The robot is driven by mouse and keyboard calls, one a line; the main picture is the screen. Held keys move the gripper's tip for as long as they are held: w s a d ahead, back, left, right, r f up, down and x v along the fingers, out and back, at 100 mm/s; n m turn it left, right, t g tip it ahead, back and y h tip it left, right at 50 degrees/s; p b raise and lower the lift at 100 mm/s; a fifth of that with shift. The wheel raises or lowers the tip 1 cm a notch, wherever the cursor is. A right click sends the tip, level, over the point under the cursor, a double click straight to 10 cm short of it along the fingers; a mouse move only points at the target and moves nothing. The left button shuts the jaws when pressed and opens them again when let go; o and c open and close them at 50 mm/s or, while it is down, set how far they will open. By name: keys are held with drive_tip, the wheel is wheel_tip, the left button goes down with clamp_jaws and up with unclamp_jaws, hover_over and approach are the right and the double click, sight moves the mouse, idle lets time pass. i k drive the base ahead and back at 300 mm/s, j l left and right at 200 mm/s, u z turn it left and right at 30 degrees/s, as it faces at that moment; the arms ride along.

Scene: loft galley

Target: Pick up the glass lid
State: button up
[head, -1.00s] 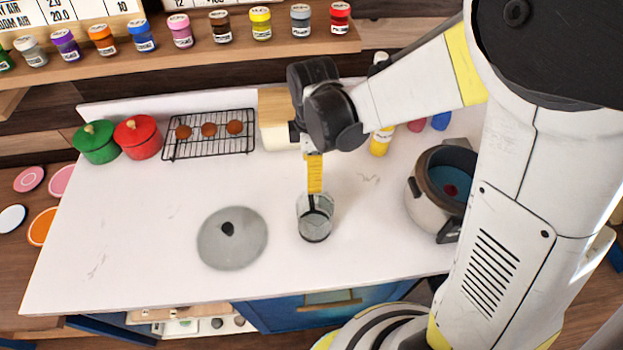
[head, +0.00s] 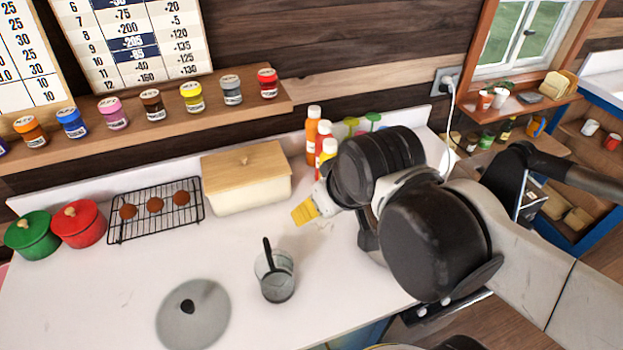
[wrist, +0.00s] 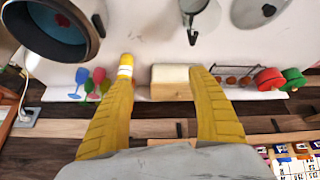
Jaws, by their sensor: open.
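The glass lid (head: 205,328) is a round, flat grey disc with a black knob, lying on the white counter at the lower left of the head view. In the wrist view part of it (wrist: 250,14) shows at the top right edge, cut off by the frame. My gripper (head: 303,213) is raised above the back of the counter, in front of the bottles and right of the bread box, well away from the lid. In the wrist view its two yellow fingers (wrist: 160,80) are spread apart with nothing between them.
Behind are a wooden-lidded box (head: 247,195), a cooling rack (head: 120,233), and red (head: 80,228) and green (head: 30,238) pots.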

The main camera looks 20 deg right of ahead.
sight(196, 314)
drive_tip(key=u, duration=1.3)
